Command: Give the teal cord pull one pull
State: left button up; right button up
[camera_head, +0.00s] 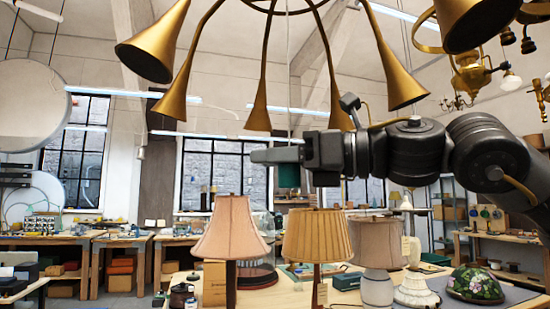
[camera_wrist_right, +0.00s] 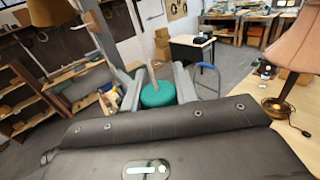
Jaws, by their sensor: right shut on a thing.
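The teal cord pull (camera_head: 289,176) shows just below the fingers of my right gripper (camera_head: 278,155) in the head view. A thin pale cord (camera_head: 288,70) rises straight up from there past the brass chandelier (camera_head: 264,60). In the right wrist view the round teal pull (camera_wrist_right: 158,95) sits between the two grey fingers of the right gripper (camera_wrist_right: 157,88), which are closed on it. The pull's upper part is hidden behind the fingers in the head view. My left gripper is in neither view.
Several shaded lamps, among them a pink one (camera_head: 231,228) and a pleated tan one (camera_head: 317,235), stand on the table below my right arm. Brass horn shades hang above the arm. A floral shade (camera_head: 475,283) is at the right.

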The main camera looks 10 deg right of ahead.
notch_tip(320, 180, up, 2)
jog(key=shift+r+p, duration=0.25)
jog(key=shift+p, duration=0.65)
jog(key=o, duration=1)
jog(key=shift+d, duration=0.1)
jog(key=shift+s+d+f+b, duration=0.1)
jog(key=shift+s+d+b, duration=0.1)
jog(key=shift+d+b, duration=0.1)
jog(key=shift+b+v, duration=1.6)
jog(key=shift+v, duration=3.4)
